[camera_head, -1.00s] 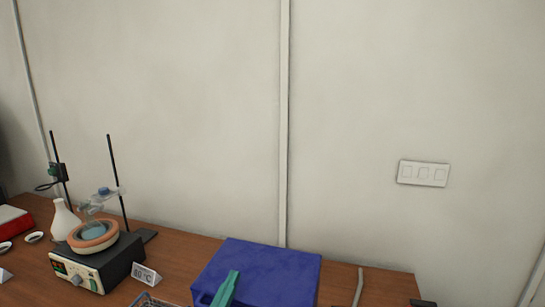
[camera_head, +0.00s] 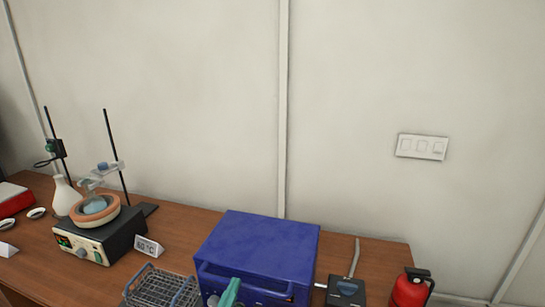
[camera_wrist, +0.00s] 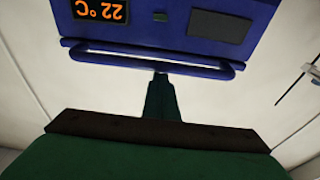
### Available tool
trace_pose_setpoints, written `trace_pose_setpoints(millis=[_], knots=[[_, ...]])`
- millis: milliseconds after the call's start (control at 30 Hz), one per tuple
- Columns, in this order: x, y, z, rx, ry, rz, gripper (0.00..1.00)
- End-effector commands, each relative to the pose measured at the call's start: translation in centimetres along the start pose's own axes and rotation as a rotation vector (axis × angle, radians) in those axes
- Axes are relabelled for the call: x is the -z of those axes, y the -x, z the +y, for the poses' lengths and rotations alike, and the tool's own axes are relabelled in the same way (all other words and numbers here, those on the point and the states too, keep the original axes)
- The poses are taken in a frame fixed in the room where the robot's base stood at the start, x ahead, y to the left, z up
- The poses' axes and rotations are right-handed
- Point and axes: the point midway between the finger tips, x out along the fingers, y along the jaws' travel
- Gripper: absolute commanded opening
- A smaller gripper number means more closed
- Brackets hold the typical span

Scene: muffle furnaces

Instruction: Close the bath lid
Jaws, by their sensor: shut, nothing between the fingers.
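A blue box-shaped bath (camera_head: 258,242) stands on the wooden table at the lower middle of the head view. Its top looks flat, and I see no gap under it from here. A blue bar handle (camera_head: 245,281) runs along its front. The wrist view shows the handle (camera_wrist: 150,63) and the blue front panel (camera_wrist: 165,28) upside down, with an orange "22 °C" display. My green gripper (camera_head: 232,285) is in front of the box near the handle. In the wrist view its shut fingertips (camera_wrist: 160,78) are just by the bar; I cannot tell if they touch it.
A wire rack (camera_head: 162,286) stands left of the box. A hotplate (camera_head: 98,238) with a round bath and stands, and an "80 °C" sign (camera_head: 148,246), are further left. A dark device (camera_head: 346,290) and a red extinguisher (camera_head: 409,289) are at the right.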

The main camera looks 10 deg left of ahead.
Motion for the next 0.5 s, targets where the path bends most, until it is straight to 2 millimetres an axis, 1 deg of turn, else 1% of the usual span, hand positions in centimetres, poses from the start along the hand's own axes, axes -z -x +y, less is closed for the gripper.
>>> trace_pose_setpoints(millis=[33, 367, 500], knots=[[-2.15, 0.34, 0.00, 0.001, 0.013, -0.039, 0.00], [-2.19, 0.39, -0.07, 0.002, 0.013, -0.040, 0.00], [-1.78, 0.35, -0.10, 0.002, 0.011, -0.038, 0.00]])
